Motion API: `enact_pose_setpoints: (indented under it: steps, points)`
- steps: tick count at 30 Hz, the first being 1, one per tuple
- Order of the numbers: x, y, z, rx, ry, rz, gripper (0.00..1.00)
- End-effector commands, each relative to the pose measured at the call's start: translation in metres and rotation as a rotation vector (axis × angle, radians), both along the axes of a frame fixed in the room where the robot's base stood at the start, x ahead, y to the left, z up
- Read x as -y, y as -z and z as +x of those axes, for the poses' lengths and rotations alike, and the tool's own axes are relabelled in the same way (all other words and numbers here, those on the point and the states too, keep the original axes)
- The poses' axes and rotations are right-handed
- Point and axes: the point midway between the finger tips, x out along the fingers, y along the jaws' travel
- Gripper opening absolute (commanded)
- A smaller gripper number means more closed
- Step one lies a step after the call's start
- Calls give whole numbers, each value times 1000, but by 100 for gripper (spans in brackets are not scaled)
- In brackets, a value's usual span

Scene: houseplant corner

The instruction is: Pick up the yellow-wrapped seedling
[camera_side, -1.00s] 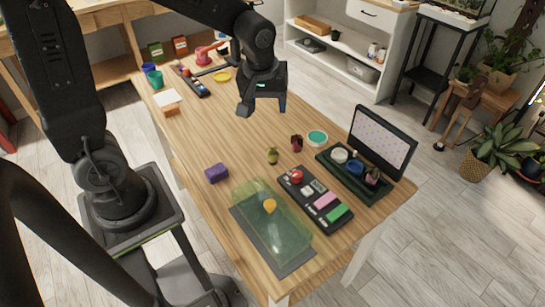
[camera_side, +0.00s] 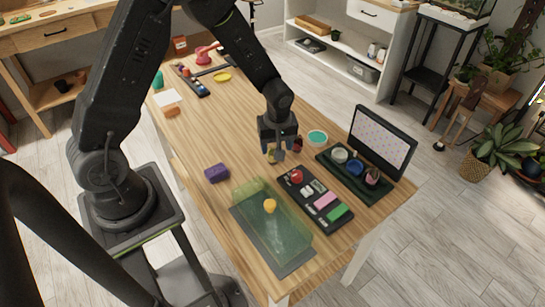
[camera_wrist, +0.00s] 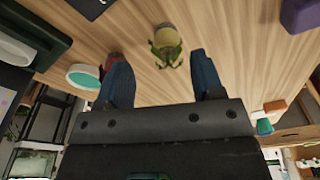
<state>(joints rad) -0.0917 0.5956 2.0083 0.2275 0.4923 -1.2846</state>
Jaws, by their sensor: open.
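The yellow-wrapped seedling (camera_wrist: 167,40) stands on the wooden table in the wrist view, its wrap pale yellow with green leaves toward me. In the side view the seedling (camera_side: 271,156) is partly hidden behind my gripper's fingers. My gripper (camera_wrist: 162,75) is open and empty, pointing down at the table.
A dark red wrapped item (camera_side: 297,143) stands close by on the right, partly behind a finger in the wrist view. A teal-rimmed bowl (camera_side: 317,138), dark green tray (camera_side: 381,192), black organiser (camera_side: 336,220) and translucent green bin (camera_side: 290,232) are nearby. A purple block (camera_side: 217,173) sits left.

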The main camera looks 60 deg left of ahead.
Motion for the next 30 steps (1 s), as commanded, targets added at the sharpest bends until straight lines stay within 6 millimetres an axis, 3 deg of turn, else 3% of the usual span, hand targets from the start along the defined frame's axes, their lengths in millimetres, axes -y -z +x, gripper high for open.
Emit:
enact_pose_setpoints:
  steps: [12, 21, 30]
  points:
    - [-12, 47, -4, -2, 0, 0, 61]
    - [-13, 53, -3, 1, 0, 0, 61]
    - [-13, 52, -3, 1, 0, 0, 34]
